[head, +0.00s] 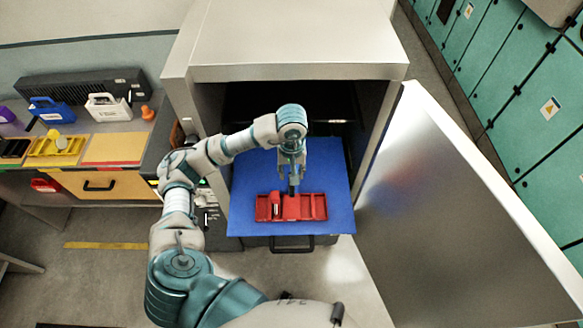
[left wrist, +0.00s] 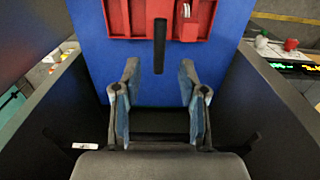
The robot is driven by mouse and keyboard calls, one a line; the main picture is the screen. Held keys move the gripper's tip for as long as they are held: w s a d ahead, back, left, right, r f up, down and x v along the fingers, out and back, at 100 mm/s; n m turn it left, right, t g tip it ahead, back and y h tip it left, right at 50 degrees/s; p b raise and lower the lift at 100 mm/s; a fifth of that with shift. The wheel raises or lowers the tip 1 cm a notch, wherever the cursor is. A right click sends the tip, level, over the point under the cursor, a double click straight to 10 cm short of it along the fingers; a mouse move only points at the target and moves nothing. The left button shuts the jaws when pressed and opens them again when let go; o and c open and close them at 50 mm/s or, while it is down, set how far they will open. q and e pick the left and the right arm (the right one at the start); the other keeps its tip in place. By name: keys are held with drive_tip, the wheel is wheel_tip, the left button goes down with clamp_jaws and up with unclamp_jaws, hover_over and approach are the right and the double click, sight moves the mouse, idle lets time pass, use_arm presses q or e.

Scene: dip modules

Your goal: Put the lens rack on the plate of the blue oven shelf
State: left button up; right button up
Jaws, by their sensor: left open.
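The red lens rack (head: 308,207) sits on the blue oven shelf plate (head: 333,170), near its front edge. It has several compartments and a dark upright handle (head: 292,190). A small white-marked piece shows in a left compartment. In the left wrist view the rack (left wrist: 118,17) is at the top, with its black handle (left wrist: 159,45) reaching down between the finger lines. My left gripper (head: 292,176) points down over the rack; its open fingers (left wrist: 159,75) stand on either side of the handle's near end, with gaps on both sides. My right gripper is not in view.
The oven's grey housing (head: 290,35) surrounds the shelf, and its door (head: 450,215) stands open at right. A black pull handle (head: 292,248) is below the shelf front. A bench at left holds blue (head: 52,112) and white (head: 108,107) carriers. Bare plate surrounds the rack.

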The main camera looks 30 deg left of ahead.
use_arm(q)
drive_tip(key=shift+r, duration=1.75)
